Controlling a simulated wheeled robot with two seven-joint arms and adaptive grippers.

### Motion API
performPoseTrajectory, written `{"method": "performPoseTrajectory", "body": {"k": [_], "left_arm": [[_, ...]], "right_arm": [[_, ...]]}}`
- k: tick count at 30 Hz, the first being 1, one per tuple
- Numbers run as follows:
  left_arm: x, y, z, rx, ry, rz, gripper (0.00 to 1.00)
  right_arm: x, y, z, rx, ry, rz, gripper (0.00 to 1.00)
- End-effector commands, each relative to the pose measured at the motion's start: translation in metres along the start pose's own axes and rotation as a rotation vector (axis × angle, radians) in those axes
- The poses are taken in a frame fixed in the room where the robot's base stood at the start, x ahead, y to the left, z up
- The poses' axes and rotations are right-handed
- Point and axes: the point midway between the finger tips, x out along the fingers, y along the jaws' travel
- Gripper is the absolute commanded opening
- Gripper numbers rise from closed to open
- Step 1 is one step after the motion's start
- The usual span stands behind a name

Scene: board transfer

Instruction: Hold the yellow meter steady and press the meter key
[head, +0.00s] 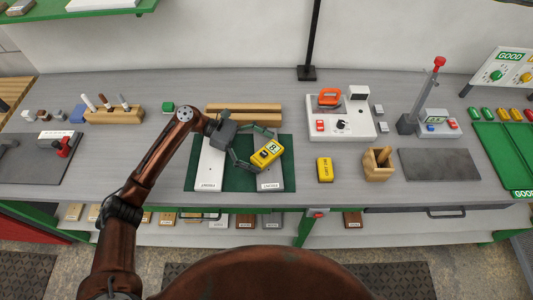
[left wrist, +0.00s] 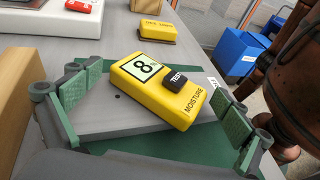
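The yellow moisture meter (head: 262,160) lies on a grey board (head: 271,184) on the green mat (head: 237,180). In the left wrist view the meter (left wrist: 158,101) shows a display reading 8 and a dark key marked TEST (left wrist: 176,79). My left gripper (head: 264,152) reaches in from the left with its fingers spread on either side of the meter. In the left wrist view the open fingers (left wrist: 156,90) show gaps to the meter on both sides. Nothing is held. My right gripper is not in the frames.
A white board (head: 209,164) lies left of the meter, and wooden bars (head: 243,108) lie behind the mat. A yellow block (head: 324,170) sits to the right, with a wooden holder (head: 378,164) beyond it. A white device with an orange handle (head: 341,119) stands behind.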

Motion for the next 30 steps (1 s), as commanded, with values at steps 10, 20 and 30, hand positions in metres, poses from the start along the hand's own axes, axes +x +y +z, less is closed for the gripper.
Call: {"method": "performPoseTrajectory", "body": {"k": [10,20,30], "left_arm": [[-0.0004,0.0,0.0002,0.0,0.0,0.0,0.75],[-0.0005,0.0001,0.0005,0.0,0.0,0.0,0.75],[-0.0006,0.0002,0.0007,0.0,0.0,0.0,0.75]], "right_arm": [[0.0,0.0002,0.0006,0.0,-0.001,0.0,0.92],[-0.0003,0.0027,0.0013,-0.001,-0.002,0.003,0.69],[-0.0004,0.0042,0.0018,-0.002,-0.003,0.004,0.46]]}}
